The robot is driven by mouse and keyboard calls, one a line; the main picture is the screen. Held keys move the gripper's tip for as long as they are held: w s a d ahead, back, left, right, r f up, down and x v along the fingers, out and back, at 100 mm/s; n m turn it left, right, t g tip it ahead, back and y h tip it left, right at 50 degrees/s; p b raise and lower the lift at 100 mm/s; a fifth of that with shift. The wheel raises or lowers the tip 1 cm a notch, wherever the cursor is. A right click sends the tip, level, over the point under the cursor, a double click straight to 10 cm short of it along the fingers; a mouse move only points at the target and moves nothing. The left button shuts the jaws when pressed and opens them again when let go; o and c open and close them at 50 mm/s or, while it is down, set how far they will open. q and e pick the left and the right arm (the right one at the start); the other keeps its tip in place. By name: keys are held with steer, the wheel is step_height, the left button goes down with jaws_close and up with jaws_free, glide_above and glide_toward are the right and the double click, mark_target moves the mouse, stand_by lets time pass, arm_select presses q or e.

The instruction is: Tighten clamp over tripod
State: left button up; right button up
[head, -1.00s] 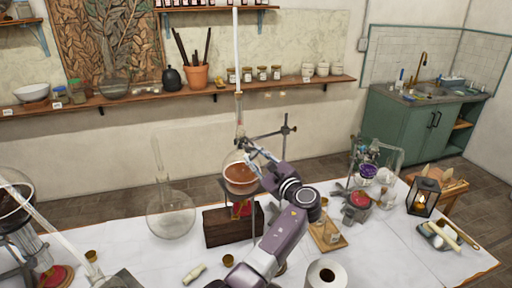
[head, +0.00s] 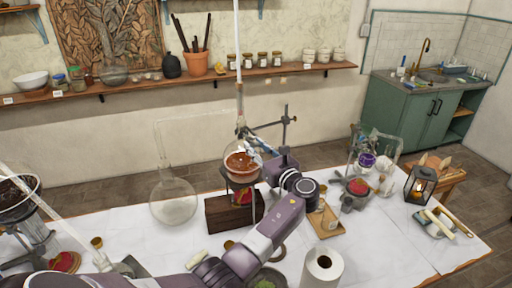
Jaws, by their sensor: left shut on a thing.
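A round flask with brown contents (head: 241,166) sits on a dark tripod (head: 257,210), with a tall glass tube rising from its neck. A metal stand rod (head: 285,125) stands just behind and to the right. The clamp (head: 268,126) reaches from that rod toward the flask neck. My left gripper (head: 258,146) is at the clamp beside the neck, shut on the clamp; the wrist hides part of the flask's right side and the stand's lower part. My right gripper is not in view.
A wooden block (head: 222,214) stands under the tripod. A large clear flask (head: 173,202) is to the left. A paper roll (head: 322,268), a lantern (head: 421,186) and glassware (head: 377,158) are to the right. White tabletop (head: 385,240) is free at the front right.

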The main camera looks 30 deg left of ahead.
arm_select(q)
steer(key=shift+a+r, duration=0.1)
steer(key=shift+r, duration=0.25)
steer(key=o, duration=0.9)
steer(key=shift+o, duration=1.3)
steer(key=shift+f, duration=0.25)
steer(key=v, duration=1.2)
steer(key=shift+w, duration=0.1)
